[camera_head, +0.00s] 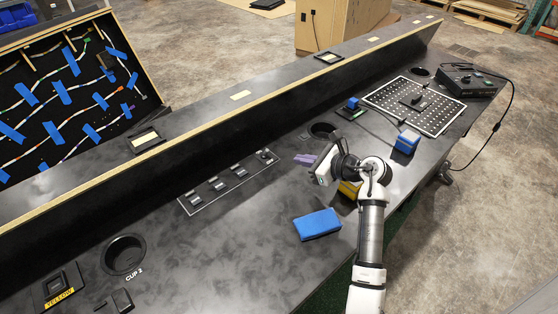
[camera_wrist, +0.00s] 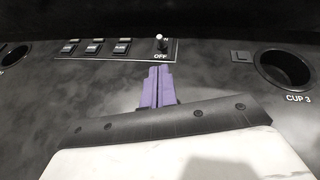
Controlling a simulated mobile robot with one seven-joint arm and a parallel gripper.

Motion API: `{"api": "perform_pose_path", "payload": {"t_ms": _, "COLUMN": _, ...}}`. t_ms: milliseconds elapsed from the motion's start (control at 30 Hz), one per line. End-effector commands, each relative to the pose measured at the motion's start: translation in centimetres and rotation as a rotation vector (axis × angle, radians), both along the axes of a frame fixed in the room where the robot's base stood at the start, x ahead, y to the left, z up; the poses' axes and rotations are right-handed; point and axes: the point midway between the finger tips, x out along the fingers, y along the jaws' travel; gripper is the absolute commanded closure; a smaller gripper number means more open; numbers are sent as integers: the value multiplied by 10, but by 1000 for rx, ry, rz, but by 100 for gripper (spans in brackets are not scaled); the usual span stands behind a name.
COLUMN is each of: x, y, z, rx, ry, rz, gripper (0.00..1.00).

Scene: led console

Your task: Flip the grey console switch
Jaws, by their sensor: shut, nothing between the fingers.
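A small toggle switch with a dark lever and pale tip (camera_wrist: 161,43) stands at the right end of a panel in the wrist view, above an "OFF" label. Its exact tilt is hard to tell. In the head view the same switch (camera_head: 266,156) sits at the far right end of the panel (camera_head: 228,183). My gripper (camera_wrist: 160,68) has purple fingers, shut together and empty, pointing toward the toggle from just below the "OFF" label. In the head view my gripper (camera_head: 303,159) is right of the panel, close to the toggle, with a small gap visible.
Several black rocker switches (camera_wrist: 94,47) share the panel, left of the toggle. The "CUP 3" hole (camera_wrist: 285,68) is to the right. A blue block (camera_head: 317,224) lies near the front edge. A raised ledge (camera_head: 215,105) runs behind the panel. The surface left of the blue block is clear.

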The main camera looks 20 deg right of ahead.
Motion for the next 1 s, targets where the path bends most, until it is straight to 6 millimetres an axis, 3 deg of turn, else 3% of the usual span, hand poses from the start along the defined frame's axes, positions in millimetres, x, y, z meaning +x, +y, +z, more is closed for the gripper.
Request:
{"api": "perform_pose_path", "payload": {"t_ms": 467, "x": 6, "y": 3, "z": -2, "rx": 1, "ry": 3, "rz": -1, "gripper": 100}}
{"api": "perform_pose_path", "payload": {"t_ms": 1000, "x": 73, "y": 44, "z": -33, "rx": 0, "ry": 4, "rz": 0, "gripper": 100}}
